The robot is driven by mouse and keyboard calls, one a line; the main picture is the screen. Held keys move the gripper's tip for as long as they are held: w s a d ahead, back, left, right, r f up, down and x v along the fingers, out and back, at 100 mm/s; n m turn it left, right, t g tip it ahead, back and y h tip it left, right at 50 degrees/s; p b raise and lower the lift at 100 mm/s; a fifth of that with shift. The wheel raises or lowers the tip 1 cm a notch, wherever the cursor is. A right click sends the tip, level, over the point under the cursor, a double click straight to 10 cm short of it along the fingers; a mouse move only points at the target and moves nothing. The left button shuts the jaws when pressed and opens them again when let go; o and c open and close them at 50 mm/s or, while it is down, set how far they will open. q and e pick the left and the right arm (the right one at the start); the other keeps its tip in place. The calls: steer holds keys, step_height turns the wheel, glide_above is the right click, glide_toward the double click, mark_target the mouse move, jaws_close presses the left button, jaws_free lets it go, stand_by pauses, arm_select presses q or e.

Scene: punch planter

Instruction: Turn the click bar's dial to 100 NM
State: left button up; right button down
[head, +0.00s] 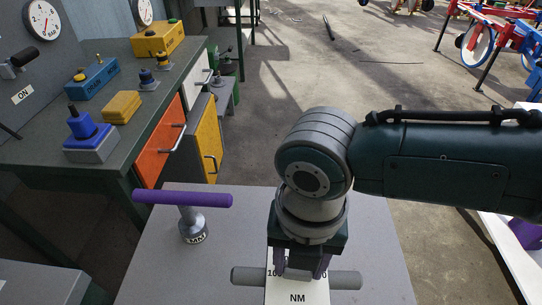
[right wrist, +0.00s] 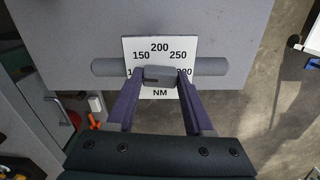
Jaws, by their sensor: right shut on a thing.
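The click bar (head: 347,280) is a grey rod lying across the grey tabletop. In the right wrist view the bar (right wrist: 212,66) runs left to right behind a white scale plate (right wrist: 160,46). The plate reads 150, 200 and 250 along its arc, with NM below; the lower end numbers are partly covered by my fingers. A small grey dial knob (right wrist: 158,76) sits at the plate's middle. My right gripper (head: 302,268) points down over it, its purple fingers (right wrist: 158,84) shut on the knob from both sides. I cannot tell where the dial points. My left gripper is out of view.
A purple-handled T-shaped tool (head: 183,199) stands on the grey table (head: 160,270), left of the bar. A green workbench (head: 60,172) with gauges, blue and yellow blocks is at the left. Red and blue frames (head: 500,35) stand far right.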

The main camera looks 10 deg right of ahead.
steer(key=shift+n, duration=0.7)
steer(key=shift+c, duration=1.4)
jaws_free()
steer(key=shift+r, duration=0.4)
step_height(320, 180, up, 9)
steer(key=p, duration=0.2)
